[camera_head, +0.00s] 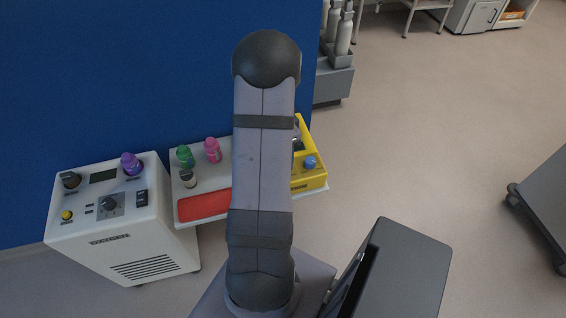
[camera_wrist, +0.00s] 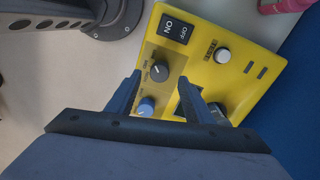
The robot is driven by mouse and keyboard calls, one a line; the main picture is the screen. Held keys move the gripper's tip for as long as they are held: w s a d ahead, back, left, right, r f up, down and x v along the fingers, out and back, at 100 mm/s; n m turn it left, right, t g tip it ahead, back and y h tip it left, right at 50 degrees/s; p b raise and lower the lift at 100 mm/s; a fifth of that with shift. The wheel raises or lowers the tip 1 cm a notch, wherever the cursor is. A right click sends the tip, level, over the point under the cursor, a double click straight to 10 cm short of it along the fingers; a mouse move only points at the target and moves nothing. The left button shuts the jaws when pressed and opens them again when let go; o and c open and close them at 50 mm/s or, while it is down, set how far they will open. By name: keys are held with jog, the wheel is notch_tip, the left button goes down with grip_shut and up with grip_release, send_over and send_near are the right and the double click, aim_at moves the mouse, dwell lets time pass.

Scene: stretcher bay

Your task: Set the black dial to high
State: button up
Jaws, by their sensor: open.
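A black dial (camera_wrist: 160,71) with a white pointer line sits on a dark panel of the yellow box (camera_wrist: 222,78) in the wrist view. Small lettering surrounds it, too small to read. My gripper (camera_wrist: 159,78) is open and empty; its fingertips appear on either side of the dial in the picture, and I cannot tell whether they touch it. In the head view my arm hides the gripper and this dial, and part of the yellow box (camera_head: 314,180) shows right of the arm. Another black dial (camera_head: 110,203) is on the white cabinet (camera_head: 140,243) at left.
A blue knob (camera_wrist: 146,106) is close to the left finger. The yellow box also bears an ON/OFF rocker switch (camera_wrist: 174,28) and a white button (camera_wrist: 222,56). A red pad (camera_head: 204,205) and several small bottles, one green (camera_head: 185,157), share its shelf. A blue wall (camera_head: 120,75) stands behind.

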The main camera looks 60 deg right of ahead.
jog(key=shift+s+f, duration=0.1)
jog(key=shift+f, duration=2)
jog(key=c, duration=1)
